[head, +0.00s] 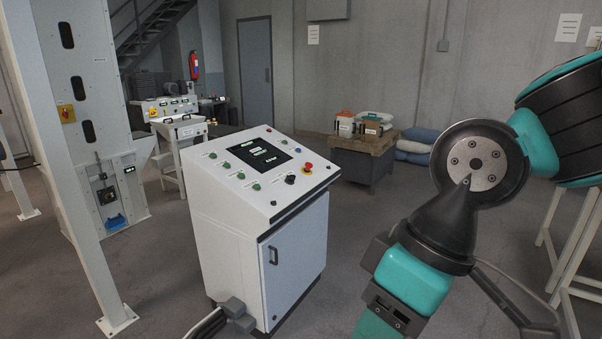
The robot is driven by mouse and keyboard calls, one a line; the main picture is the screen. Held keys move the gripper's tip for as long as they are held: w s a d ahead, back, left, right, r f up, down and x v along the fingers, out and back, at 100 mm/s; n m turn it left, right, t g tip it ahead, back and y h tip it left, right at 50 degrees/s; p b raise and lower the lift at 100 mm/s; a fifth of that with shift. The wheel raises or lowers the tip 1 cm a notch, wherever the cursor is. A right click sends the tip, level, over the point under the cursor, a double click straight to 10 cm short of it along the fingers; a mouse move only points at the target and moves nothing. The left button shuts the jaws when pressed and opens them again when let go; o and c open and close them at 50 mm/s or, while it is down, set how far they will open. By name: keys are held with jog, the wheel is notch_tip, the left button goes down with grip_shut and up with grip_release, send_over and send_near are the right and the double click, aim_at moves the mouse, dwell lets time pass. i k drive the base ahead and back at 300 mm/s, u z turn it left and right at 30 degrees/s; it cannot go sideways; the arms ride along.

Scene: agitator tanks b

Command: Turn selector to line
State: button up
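The white control console (240,220) stands in the middle of the head view, with a sloped top panel. A black knob (290,179), which looks like a selector, sits at the panel's lower right, beside a red emergency-stop button (307,168). Its pointing direction and label are too small to read. My arm comes in from the right, bends at a dark elbow joint, and runs down out of the bottom edge. My gripper is outside the view, so its opening and its place relative to the knob are hidden.
Several green buttons and a dark screen (259,153) share the panel. A white post (60,150) and tall cabinet stand left. Floor right of the console is clear.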

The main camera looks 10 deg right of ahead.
aim_at(290, 178)
jog(key=z, duration=0.25)
jog(key=i, duration=1.7)
jog(key=z, duration=0.25)
jog(key=i, duration=0.95)
jog(key=z, duration=0.1)
